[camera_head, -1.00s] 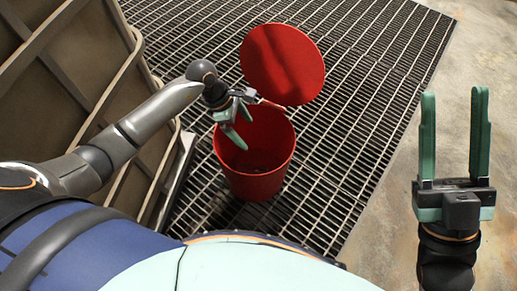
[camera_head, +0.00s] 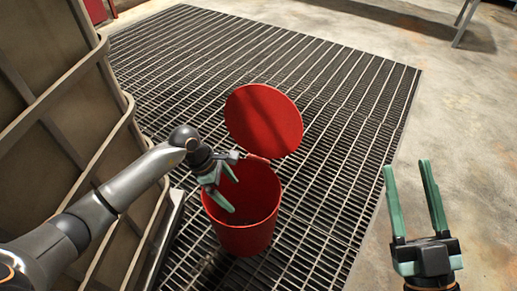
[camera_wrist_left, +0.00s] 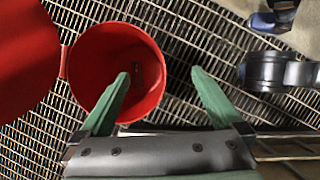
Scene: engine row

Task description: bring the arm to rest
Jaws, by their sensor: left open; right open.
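My left gripper (camera_head: 222,190) is open at the left rim of a red bin in the head view, its fingers pointing down over the opening. In the left wrist view the open fingers of the left gripper (camera_wrist_left: 162,95) have nothing between them. The red bin (camera_head: 243,238) stands upright on a floor grating with its round lid (camera_head: 263,121) raised behind it. The bin also shows in the left wrist view (camera_wrist_left: 85,72), with a small dark item (camera_wrist_left: 135,74) on its bottom. My right gripper (camera_head: 412,200) is open and empty at the right, pointing up in the picture.
A large ribbed tan panel (camera_head: 60,130) stands close along the left, beside my left arm. The metal grating (camera_head: 330,90) covers the floor around the bin. Bare concrete (camera_head: 470,130) lies open to the right. A metal leg (camera_head: 463,25) stands at the far right.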

